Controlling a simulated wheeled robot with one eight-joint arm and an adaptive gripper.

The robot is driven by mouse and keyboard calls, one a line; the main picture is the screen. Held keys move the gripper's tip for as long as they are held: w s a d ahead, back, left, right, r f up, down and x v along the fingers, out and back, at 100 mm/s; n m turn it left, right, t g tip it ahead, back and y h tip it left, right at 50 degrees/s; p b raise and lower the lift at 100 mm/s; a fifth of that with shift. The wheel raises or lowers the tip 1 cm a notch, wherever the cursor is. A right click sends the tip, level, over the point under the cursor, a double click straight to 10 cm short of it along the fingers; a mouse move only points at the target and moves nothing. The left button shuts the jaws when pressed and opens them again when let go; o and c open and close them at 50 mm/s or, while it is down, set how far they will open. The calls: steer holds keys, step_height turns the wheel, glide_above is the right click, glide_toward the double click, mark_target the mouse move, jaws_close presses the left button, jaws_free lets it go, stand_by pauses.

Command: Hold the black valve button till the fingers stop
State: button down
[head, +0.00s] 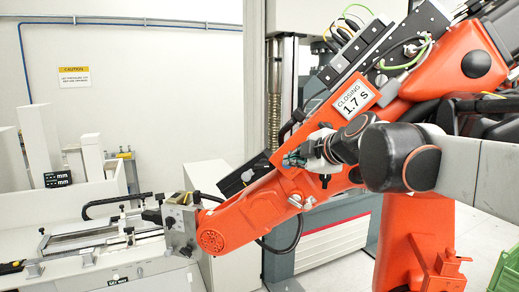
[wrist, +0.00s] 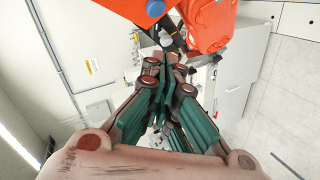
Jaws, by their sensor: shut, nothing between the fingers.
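My gripper (head: 293,160) is against or just in front of the orange machine arm in the head view, below a sign (head: 354,99) that reads "CLOSING 1.7 S". In the wrist view its green-padded fingers (wrist: 167,72) come together at the tips, with nothing seen between them. A small dark part (wrist: 164,40) lies just beyond the fingertips and may be the black valve button; I cannot tell for sure. In the head view the button is not clear, and my gripper covers that spot. Whether the fingertips touch it cannot be told.
The large orange machine arm (head: 250,212) reaches down left to a grey clamp head (head: 181,224) over a bench device (head: 90,240). A green crate (head: 507,268) stands at lower right.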

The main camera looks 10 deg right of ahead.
steer(key=w+d, duration=0.3)
steer(key=w, duration=0.5)
steer(key=shift+d+b, duration=0.15)
steer(key=shift+b, duration=0.3)
steer(key=shift+w, duration=0.1)
stand_by(1.1)
steer(key=shift+w+d, duration=0.15)
steer(key=shift+w, duration=0.2)
steer(key=shift+w+d, duration=0.2)
steer(key=shift+w, duration=0.25)
stand_by(0.7)
steer(key=shift+s, duration=0.15)
stand_by(1.9)
steer(key=shift+s+a, duration=0.35)
steer(key=shift+s, duration=0.4)
steer(key=s, duration=0.1)
steer(key=s+a, duration=0.1)
steer(key=s, duration=0.1)
steer(key=s+a, duration=0.1)
steer(key=shift+s, duration=0.3)
